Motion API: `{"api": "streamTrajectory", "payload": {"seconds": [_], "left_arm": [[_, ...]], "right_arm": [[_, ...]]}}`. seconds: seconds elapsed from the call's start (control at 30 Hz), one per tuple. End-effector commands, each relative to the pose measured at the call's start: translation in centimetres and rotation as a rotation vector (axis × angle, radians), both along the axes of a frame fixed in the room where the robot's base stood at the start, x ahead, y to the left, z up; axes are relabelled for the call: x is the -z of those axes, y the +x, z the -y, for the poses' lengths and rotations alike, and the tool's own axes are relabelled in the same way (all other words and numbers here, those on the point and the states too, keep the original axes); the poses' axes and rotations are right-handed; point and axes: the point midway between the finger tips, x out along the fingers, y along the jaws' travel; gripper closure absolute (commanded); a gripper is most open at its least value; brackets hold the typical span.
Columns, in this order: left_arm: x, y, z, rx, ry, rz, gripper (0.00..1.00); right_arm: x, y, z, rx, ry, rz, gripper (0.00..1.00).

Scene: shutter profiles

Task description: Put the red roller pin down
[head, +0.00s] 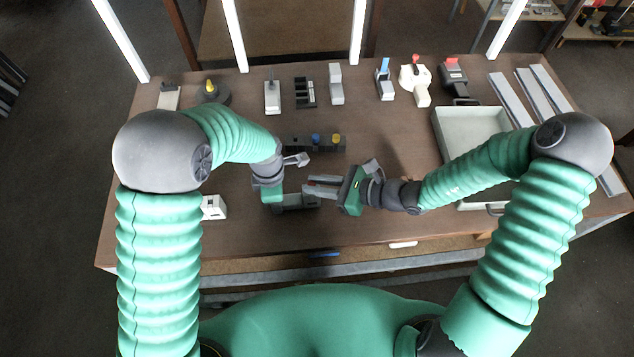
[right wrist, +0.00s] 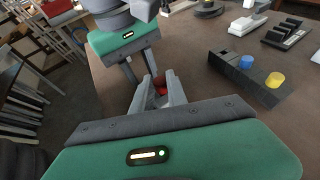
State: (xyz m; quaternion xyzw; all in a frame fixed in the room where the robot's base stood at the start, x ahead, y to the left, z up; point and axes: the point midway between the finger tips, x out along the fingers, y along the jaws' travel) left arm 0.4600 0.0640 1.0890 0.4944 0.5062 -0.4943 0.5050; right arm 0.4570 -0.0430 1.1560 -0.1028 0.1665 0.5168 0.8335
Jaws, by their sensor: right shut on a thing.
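The red roller pin (right wrist: 160,88) shows as a small red piece between the fingertips of my right gripper (right wrist: 158,93). In the head view my right gripper (head: 318,186) points left above the table's front middle, its jaws shut on the pin; the pin is mostly hidden by the fingers. My left gripper (head: 272,194) is close on the left, facing the right one; its fingertips are not clear. A dark rack (head: 300,143) lies behind the grippers. It holds a blue pin (head: 316,138) and a yellow pin (head: 336,139); its left place shows only dark.
A grey tray (head: 437,130) stands at the right, beside long pale profiles (head: 510,98). Several fixtures line the back edge, among them a black slotted block (head: 305,92). A small white block (head: 214,207) is left of my left gripper. Table is clear between rack and tray.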

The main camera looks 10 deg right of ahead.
Motion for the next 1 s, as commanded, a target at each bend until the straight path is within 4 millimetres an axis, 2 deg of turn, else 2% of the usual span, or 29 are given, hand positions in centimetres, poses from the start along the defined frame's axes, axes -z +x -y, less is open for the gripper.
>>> {"api": "streamTrajectory", "payload": {"seconds": [0.4, 0.43, 0.57, 0.87, 1.0], "left_arm": [[0.0, 0.0, 0.0, 0.000, 0.000, 0.000, 1.00], [0.0, 0.0, 0.0, 0.000, 0.000, 0.000, 1.00], [0.0, 0.0, 0.0, 0.000, 0.000, 0.000, 1.00], [0.0, 0.0, 0.0, 0.000, 0.000, 0.000, 1.00], [0.0, 0.0, 0.0, 0.000, 0.000, 0.000, 1.00]], "right_arm": [[0.8, -0.1, 0.0, 0.000, 0.002, -0.002, 1.00], [0.8, -0.1, 0.0, -0.001, 0.001, -0.001, 0.79], [0.8, 0.0, 0.0, -0.001, 0.001, -0.001, 0.62], [0.7, 0.0, 0.0, 0.000, 0.001, 0.000, 0.60], [-0.3, -0.1, 0.5, 0.002, -0.002, 0.004, 0.60]]}}
